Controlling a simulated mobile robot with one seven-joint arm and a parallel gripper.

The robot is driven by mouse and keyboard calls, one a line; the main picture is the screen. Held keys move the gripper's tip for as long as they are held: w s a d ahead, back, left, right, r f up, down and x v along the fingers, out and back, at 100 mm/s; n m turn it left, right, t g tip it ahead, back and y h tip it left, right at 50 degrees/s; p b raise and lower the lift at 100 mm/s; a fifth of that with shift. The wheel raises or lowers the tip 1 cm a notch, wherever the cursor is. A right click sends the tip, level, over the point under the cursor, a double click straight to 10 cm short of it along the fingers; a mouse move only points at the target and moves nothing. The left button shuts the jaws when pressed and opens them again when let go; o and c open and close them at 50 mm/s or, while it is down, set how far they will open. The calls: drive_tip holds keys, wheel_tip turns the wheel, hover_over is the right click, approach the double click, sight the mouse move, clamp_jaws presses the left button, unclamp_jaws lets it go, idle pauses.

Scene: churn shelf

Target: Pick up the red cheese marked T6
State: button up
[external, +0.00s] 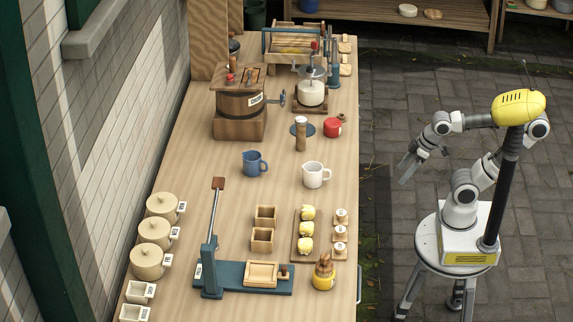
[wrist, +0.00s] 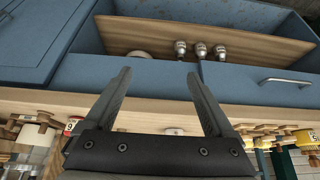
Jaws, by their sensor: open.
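A small red rounded object (external: 333,127), which looks like the red cheese, sits near the right edge of the long wooden table, beyond the white jug. Its marking is too small to read. In the wrist view, a red piece with a pale tag (wrist: 71,125) shows at the lower left, partly behind my gripper; I cannot tell if it is the same thing. My gripper (external: 407,167) is open and empty, out in the air to the right of the table. Its two spread fingers also show in the wrist view (wrist: 160,88).
A white jug (external: 315,175), a blue jug (external: 254,163) and a wooden cylinder (external: 300,135) stand near the red object. A churn (external: 240,108) and a glass-topped jar (external: 311,92) stand beyond. The wrist view shows blue cabinetry with a handle (wrist: 286,82).

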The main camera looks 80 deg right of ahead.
drive_tip(key=shift+o, duration=0.5)
wheel_tip(320, 180, up, 18)
drive_tip(key=r+n+g+p, duration=0.1)
drive_tip(key=n+g+p, duration=0.8)
drive_tip(key=p, duration=2.2)
hover_over(333, 122)
drive_tip(key=n+t, duration=0.3)
drive_tip(key=f, duration=1.2)
drive_tip(key=shift+w, duration=0.2)
drive_tip(key=shift+s+d+f, duration=0.1)
drive_tip(key=shift+s+f, duration=0.05)
drive_tip(key=shift+f, duration=2.5)
